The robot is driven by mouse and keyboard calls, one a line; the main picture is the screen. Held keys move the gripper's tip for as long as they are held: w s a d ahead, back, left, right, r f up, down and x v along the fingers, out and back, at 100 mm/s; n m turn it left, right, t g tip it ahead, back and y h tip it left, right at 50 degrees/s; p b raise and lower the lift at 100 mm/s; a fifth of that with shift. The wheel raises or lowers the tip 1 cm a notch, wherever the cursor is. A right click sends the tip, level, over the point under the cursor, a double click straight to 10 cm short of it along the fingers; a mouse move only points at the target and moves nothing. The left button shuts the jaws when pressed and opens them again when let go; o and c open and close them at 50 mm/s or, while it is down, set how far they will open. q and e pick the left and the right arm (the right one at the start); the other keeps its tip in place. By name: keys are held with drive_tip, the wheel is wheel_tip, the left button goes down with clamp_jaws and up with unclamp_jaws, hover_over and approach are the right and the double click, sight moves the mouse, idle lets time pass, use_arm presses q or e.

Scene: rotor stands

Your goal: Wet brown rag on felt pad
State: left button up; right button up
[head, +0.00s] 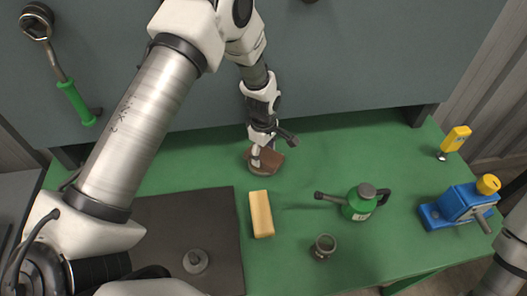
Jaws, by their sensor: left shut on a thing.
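A brown rag (271,166) lies on the green bench near the back panel, directly under my left gripper. My left gripper (260,157) points down and is shut on the rag, whose edges show around the fingers. Whether the rag is wet, I cannot tell. A dark brown-grey flat pad (212,215), which looks like the felt pad, lies at the front left, apart from the rag. My left arm hides part of it. My right arm shows only at the right edge; its gripper is out of view.
A grey round stand (195,261) is on the pad. A yellow block (261,214) lies beside it. A green oil can (360,202), a small dark pot (322,247), a blue device (458,204) and a yellow tool (455,139) stand to the right. A green-handled wrench (75,100) hangs on the panel.

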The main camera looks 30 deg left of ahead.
sight(264, 154)
use_arm(q)
drive_tip(key=shift+f, duration=0.35)
idle(1.1)
wheel_tip(264, 154, up, 7)
drive_tip(key=p, duration=0.5)
idle(0.5)
idle(0.3)
